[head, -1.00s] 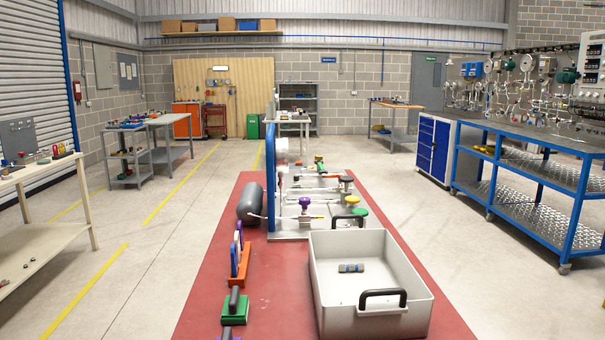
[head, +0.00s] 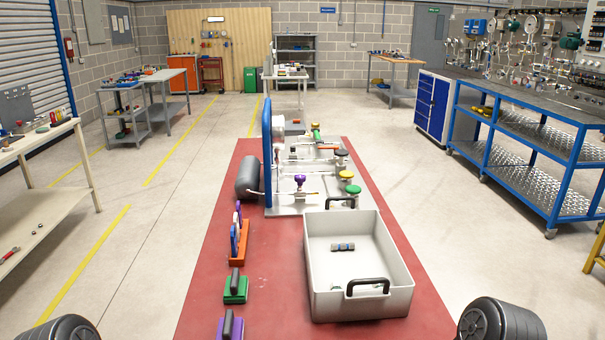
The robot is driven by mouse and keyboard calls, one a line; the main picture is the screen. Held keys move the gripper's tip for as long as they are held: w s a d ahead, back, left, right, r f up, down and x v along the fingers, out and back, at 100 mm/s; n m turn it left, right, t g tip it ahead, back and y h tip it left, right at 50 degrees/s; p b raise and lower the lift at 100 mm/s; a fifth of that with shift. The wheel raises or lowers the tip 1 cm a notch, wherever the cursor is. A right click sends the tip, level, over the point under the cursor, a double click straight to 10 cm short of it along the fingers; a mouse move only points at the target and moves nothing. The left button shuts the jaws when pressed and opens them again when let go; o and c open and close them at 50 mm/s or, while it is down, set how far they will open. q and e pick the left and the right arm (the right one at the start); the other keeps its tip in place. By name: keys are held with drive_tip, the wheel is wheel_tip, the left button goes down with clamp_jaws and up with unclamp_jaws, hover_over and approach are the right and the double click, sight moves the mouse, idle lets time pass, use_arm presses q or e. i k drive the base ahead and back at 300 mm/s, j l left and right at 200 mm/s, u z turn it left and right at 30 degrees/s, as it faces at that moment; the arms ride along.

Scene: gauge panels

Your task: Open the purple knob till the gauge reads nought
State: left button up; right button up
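The purple knob (head: 299,181) stands on a small valve on the grey gauge panel base, near the middle of the red bench top. A round gauge (head: 278,135) sits at the back of the panel, beside a blue upright frame (head: 267,150). Its dial face is turned away, so the reading cannot be seen. Dark rounded parts of my own arms show at the bottom left and bottom right corners. Neither gripper is in view, and nothing touches the knob.
A grey tray (head: 318,290) with black handles stands in front of the panel, holding a small dark cylinder (head: 342,246). A yellow knob (head: 346,174), a green knob (head: 353,189) and a grey tank (head: 248,177) are close by. Green and purple handled blocks lie front left.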

sight(300, 179)
drive_tip(key=l+u, duration=0.1)
drive_tip(key=l, duration=0.45)
drive_tip(key=k+l, duration=0.1)
drive_tip(key=l, duration=0.4)
drive_tip(key=l+u, duration=0.15)
drive_tip(key=l, duration=0.35)
drive_tip(key=k+l+u, duration=0.1)
drive_tip(key=l, duration=0.45)
drive_tip(key=k+l+u, duration=0.1)
drive_tip(key=l, duration=0.4)
drive_tip(key=i+l+u, duration=0.3)
drive_tip(key=l, duration=0.75)
drive_tip(key=l+u, duration=0.3)
drive_tip(key=l, duration=0.7)
drive_tip(key=i+l+u, duration=0.1)
drive_tip(key=i+l, duration=0.25)
drive_tip(key=l, duration=0.3)
drive_tip(key=i+l+u, duration=0.25)
drive_tip(key=l, duration=0.4)
drive_tip(key=i+l+u, duration=0.1)
drive_tip(key=l, duration=0.25)
drive_tip(key=i+l, duration=0.25)
drive_tip(key=i+l+u, duration=0.15)
drive_tip(key=l, duration=0.35)
